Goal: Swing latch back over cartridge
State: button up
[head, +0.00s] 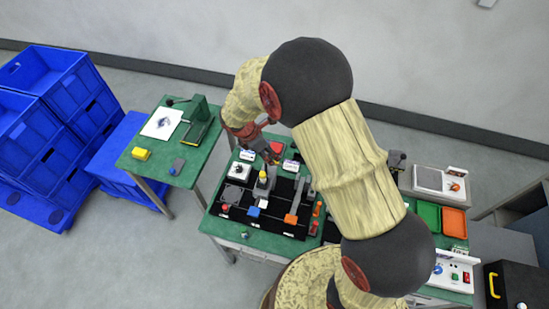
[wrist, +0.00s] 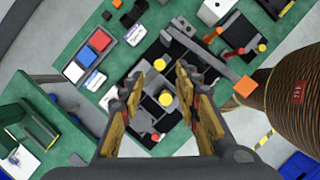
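My gripper (wrist: 160,78) is open, its two fingers well apart with nothing visible between the pads. In the head view my gripper (head: 263,147) hangs above the back of a black rack panel (head: 233,214). The panel carries narrow grey parts, one with a blue block (head: 253,211) and one with an orange block (head: 291,219) at the front end. A yellow piece (head: 262,180) stands on the panel. In the wrist view a yellow round knob (wrist: 166,99) shows between the fingers, below them. I cannot tell which grey part is the latch or the cartridge; the fingers hide some of the panel.
The green bench has a white box with a black knob (head: 239,171) left of the panel, and green (head: 429,214) and orange (head: 454,222) trays at right. A smaller green table (head: 184,171) and blue crates (head: 45,85) stand left. My arm hides the bench's middle right.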

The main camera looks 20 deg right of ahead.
jog(key=shift+x, duration=2.8)
jog(key=c, duration=0.3)
grip_shut()
